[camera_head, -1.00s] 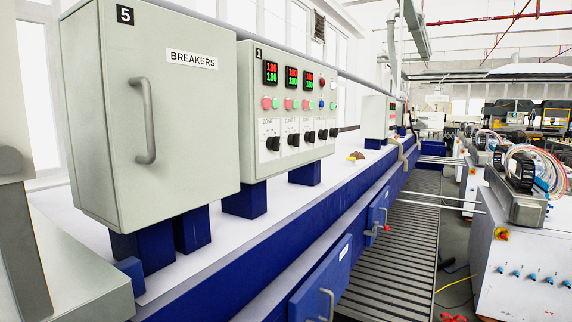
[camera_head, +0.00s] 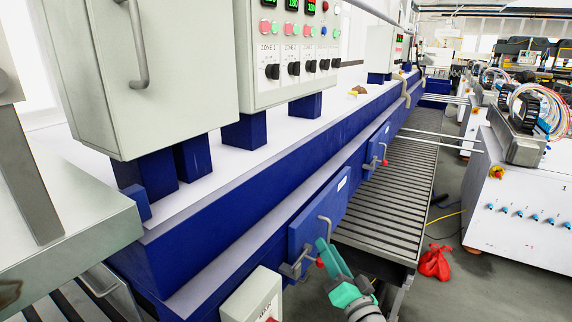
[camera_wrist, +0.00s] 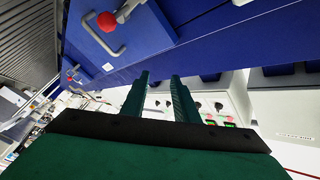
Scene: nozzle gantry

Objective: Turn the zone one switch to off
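The zone one switch (camera_head: 272,71) is a black knob below the "ZONE 1" label, leftmost in the row on the grey control panel (camera_head: 251,86) in the head view. Its setting is too small to read. My gripper (camera_head: 328,256), teal green, is low in the head view, below and right of the panel, near the blue drawer. In the wrist view my gripper's two fingers (camera_wrist: 160,80) are apart with nothing held between them. The panel appears upside down beyond them, with black knobs (camera_wrist: 218,106) right of the fingers. My gripper is well apart from the switch.
A grey breaker box (camera_head: 150,75) with a handle stands left of the panel. The blue drawer front (camera_head: 318,215) has a protruding handle and red knob close to my gripper. A slatted conveyor (camera_head: 390,195) lies right. Open space lies before the panel.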

